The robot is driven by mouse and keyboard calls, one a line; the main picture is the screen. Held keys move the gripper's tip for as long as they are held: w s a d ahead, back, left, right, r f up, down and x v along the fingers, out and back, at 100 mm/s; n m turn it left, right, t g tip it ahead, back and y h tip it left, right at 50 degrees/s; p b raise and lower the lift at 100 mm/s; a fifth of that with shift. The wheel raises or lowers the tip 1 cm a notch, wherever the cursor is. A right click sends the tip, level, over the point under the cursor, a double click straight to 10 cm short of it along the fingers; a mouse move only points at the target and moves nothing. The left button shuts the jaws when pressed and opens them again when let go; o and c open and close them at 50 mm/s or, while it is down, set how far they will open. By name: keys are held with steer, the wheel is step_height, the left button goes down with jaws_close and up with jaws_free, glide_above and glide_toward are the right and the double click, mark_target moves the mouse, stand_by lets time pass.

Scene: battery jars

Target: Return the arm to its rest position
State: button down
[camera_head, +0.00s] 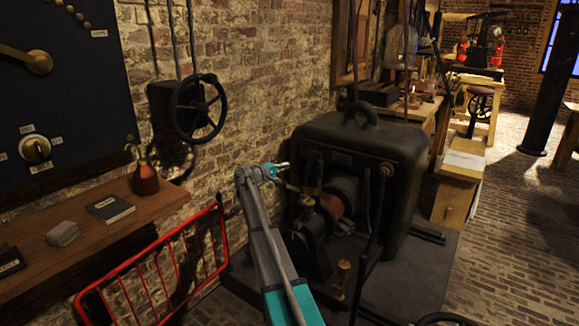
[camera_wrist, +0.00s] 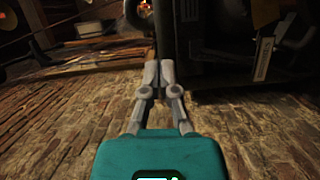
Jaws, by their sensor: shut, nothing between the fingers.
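My gripper (camera_head: 282,166) is at the end of my grey and teal arm, raised in front of the dark machine in the head view. In the wrist view, my gripper (camera_wrist: 159,72) has its two grey fingertips together with nothing between them. The brick floor (camera_wrist: 60,115) lies beyond the fingers in that view. My arm rises from the bottom middle of the head view and bends near its top. It hides part of the machine's base.
The large dark machine (camera_head: 400,180) stands close to the right of my arm. A red railing (camera_head: 160,268) and a wooden shelf (camera_head: 95,235) are at the left. A handwheel (camera_head: 198,108) hangs on the brick wall. Open brick floor (camera_head: 520,250) lies at the right.

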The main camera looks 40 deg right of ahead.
stand_by(0.6)
steer(key=s+a+f+y, duration=0.5)
steer(key=s+a+f, duration=0.2)
steer(key=s+a, duration=0.45)
steer(key=s+a+f+y, duration=0.5)
steer(key=s+a+f, duration=0.25)
steer(key=a, duration=0.65)
steer(key=s+a+f+y, duration=0.2)
steer(key=s+a+y, duration=0.2)
steer(key=s+a, duration=0.55)
steer(key=s+a+f+y, duration=0.2)
steer(key=s+a+y, duration=0.2)
steer(key=s+a, duration=0.55)
step_height(320, 180, up, 29)
steer(key=w+a+p, duration=0.1)
steer(key=w+p, duration=0.1)
steer(key=p, duration=2.7)
steer(key=shift+r+g, duration=0.2)
steer(key=shift+g, duration=0.1)
steer(key=shift+s, duration=0.3)
